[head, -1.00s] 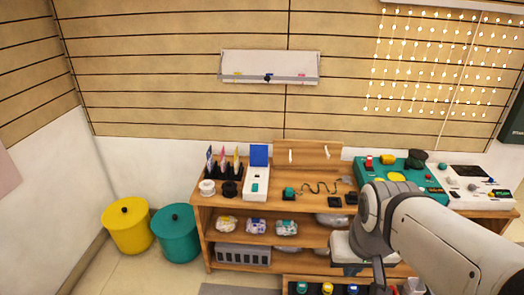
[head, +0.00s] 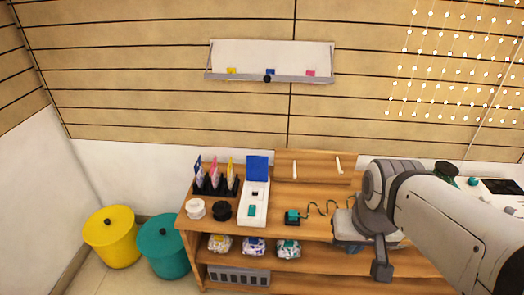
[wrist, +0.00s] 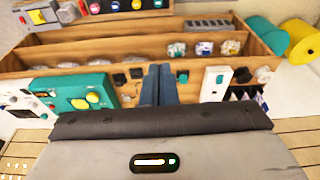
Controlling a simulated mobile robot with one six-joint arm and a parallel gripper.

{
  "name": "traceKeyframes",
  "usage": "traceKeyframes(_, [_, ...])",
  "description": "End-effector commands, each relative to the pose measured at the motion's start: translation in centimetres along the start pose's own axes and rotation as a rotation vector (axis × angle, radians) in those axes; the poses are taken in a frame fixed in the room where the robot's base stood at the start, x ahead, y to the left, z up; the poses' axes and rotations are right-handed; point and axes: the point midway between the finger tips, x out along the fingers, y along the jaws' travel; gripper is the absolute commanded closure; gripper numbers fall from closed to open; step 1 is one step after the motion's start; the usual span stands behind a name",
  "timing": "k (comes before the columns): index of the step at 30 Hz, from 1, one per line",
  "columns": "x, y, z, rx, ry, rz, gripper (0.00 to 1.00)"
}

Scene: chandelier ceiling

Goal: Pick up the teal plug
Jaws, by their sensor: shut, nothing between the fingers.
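The teal plug (head: 292,214) is a small teal block on a black base on the wooden counter, with a dark wavy cord to its right. In the wrist view, which looks turned over, the small dark and teal shape (wrist: 183,76) just right of the fingers appears to be this plug. My gripper (wrist: 160,70) is shut and empty, its two blue-grey fingers side by side and pointing toward the counter. It is apart from the plug. In the head view my grey arm covers the counter's right part and the fingertips cannot be made out.
A white box with a raised blue lid (head: 254,205) stands left of the plug. Black (head: 221,210) and white (head: 195,208) spools and a card holder (head: 214,184) are further left. A teal console (wrist: 88,94) shows in the wrist view. Yellow (head: 111,238) and teal (head: 163,247) bins stand on the floor.

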Motion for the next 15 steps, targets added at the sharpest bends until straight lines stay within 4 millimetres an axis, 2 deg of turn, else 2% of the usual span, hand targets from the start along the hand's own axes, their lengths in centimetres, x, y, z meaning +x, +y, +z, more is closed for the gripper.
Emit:
traceKeyframes(6, [0.0, 0.0, 0.0, 0.0, 0.0, 0.0, 1.0])
traceKeyframes(10, [0.2, 0.0, -0.4, -0.014, -0.003, -0.001, 0.9])
traceKeyframes(13, [0.9, -0.3, -1.9, -0.077, -0.013, -0.003, 0.82])
traceKeyframes(15, [1.8, -0.7, -3.9, -0.155, -0.026, -0.007, 0.76])
